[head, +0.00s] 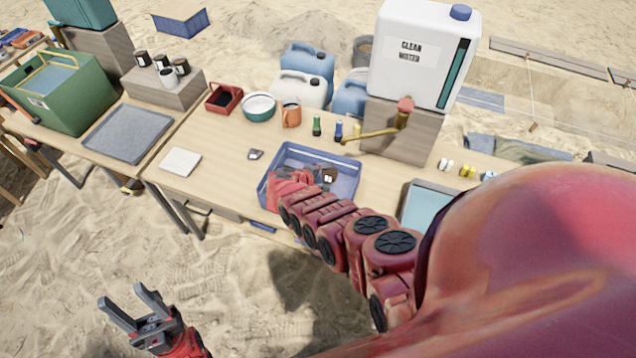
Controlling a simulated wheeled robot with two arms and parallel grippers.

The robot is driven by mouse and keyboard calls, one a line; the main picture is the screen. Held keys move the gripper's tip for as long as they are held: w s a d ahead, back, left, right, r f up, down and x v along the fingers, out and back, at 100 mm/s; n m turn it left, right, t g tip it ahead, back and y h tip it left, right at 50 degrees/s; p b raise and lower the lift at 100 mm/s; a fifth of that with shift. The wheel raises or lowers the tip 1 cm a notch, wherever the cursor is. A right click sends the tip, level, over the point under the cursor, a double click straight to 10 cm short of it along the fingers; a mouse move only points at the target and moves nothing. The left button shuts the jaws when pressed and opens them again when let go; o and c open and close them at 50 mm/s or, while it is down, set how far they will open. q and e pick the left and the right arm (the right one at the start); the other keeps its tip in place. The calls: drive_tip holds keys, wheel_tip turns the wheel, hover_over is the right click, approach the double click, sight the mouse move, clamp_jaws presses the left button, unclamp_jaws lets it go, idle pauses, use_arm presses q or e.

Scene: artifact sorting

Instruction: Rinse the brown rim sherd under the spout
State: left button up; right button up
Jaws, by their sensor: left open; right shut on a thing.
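A large white water container (412,60) labelled "CLEAN WATER" stands on a block at the back right. Its brass spout (372,134) reaches left, over the table behind the blue basin (346,190). My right gripper (314,176) is low over the basin, in front of and below the spout, shut on a small dark brown piece, the rim sherd (329,176), with a white mark. My own gripper and arm hide part of the sherd and of the basin. My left gripper (138,307) is open and empty over the sand, in front of the tables.
A small grey item (255,154) and a white pad (180,162) lie left of the basin. Small bottles (317,126), an orange mug (291,114) and a bowl (258,108) stand behind. A grey mat (128,134) lies on the left table. A pale blue tray (416,200) is right of the basin.

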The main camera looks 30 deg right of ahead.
drive_tip(key=shift+w+d+f+b, duration=0.15)
drive_tip(key=shift+d+b, duration=0.1)
drive_tip(key=shift+d, duration=0.2)
drive_tip(key=shift+w+d+r+b, duration=0.15)
drive_tip(key=shift+d+b, duration=0.1)
drive_tip(key=shift+d, duration=0.15)
drive_tip(key=shift+w+d+b, duration=0.35)
drive_tip(key=shift+d+b, duration=0.2)
drive_tip(key=shift+d, duration=0.25)
drive_tip(key=shift+w+d+b, duration=0.3)
drive_tip(key=shift+d+b, duration=0.3)
drive_tip(key=shift+d, duration=0.2)
drive_tip(key=shift+w+d+b, duration=0.35)
drive_tip(key=shift+d+b, duration=0.2)
drive_tip(key=shift+d, duration=0.25)
drive_tip(key=shift+r, duration=0.1)
drive_tip(key=p, duration=0.6)
approach(325, 180)
drive_tip(key=x, duration=0.5)
drive_tip(key=shift+w+d+r, duration=0.15)
drive_tip(key=shift+w+d, duration=0.1)
drive_tip(key=shift+d, duration=0.25)
drive_tip(key=shift+s+a, duration=0.2)
drive_tip(key=shift+a, duration=0.3)
